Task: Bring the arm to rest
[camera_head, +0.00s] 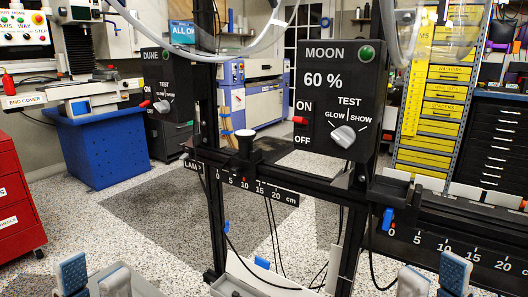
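My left gripper (93,279) shows at the bottom left edge. Its two grey and blue fingertips stand apart with nothing visible between them. My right gripper (433,279) shows at the bottom right, also with its fingertips apart and nothing visible between them. Only the finger ends of both are in view; the arms are below the picture. The black MOON box (335,100) stands between and above them, with a grey knob (343,137), a red switch lever (300,116) and a green lamp (366,53). Neither gripper appears to touch the box.
A black rail with a centimetre scale (258,188) crosses the middle, and another scale rail (465,245) lies above the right gripper. Black posts and hanging cables stand between the grippers. A DUNE box (166,95), blue bin (92,150) and red cabinet (15,200) are farther left.

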